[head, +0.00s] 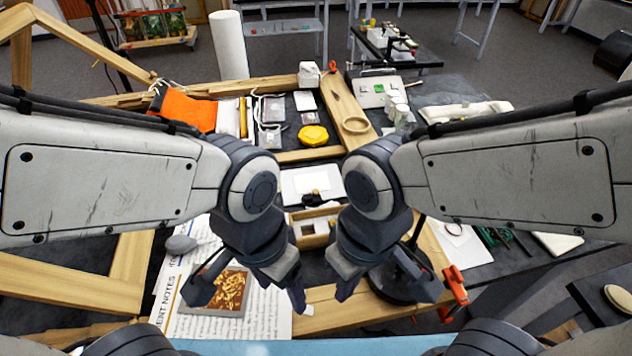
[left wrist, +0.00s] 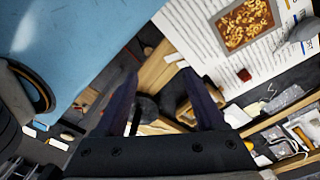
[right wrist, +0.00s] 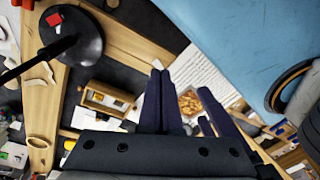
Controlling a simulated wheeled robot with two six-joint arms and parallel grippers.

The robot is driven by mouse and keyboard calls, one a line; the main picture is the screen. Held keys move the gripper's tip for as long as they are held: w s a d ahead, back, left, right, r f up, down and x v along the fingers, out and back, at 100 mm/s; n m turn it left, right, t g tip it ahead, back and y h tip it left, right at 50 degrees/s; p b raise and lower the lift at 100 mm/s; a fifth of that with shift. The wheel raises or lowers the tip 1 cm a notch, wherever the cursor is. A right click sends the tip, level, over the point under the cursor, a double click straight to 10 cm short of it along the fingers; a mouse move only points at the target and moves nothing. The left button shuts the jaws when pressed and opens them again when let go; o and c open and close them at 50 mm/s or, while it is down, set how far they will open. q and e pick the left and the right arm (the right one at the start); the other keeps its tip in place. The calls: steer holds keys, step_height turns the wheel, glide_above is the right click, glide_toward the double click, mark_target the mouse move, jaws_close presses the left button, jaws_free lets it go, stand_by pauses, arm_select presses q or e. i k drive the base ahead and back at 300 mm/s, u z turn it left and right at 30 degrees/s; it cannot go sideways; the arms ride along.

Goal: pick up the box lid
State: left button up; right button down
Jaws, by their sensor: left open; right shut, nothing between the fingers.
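A small wooden box (head: 333,235) with pale and yellow contents stands in the middle of the bench, beyond my grippers; it also shows in the right wrist view (right wrist: 83,98). I cannot make out a separate lid with certainty; my wrists and grippers hide part of the area around the box. My left gripper (head: 291,290) is open and empty above the front of the bench; its parted fingers show in the left wrist view (left wrist: 157,82). My right gripper (head: 345,288) is shut and empty close beside it; its fingers lie together in the right wrist view (right wrist: 158,80).
A gilt ornamental panel (head: 222,292) lies on a printed sheet (head: 262,310) at the front left. A round black lamp base (right wrist: 75,38) stands at the right. A red clamp (head: 455,287) grips the right edge. A yellow object (head: 312,135) and an orange cloth (head: 183,108) lie further back.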

mark_target(326, 180)
steer(key=u, duration=3)
steer(key=k, duration=0.85)
steer(key=z, duration=1.5)
steer(key=i, duration=0.5)
steer(key=z, duration=0.1)
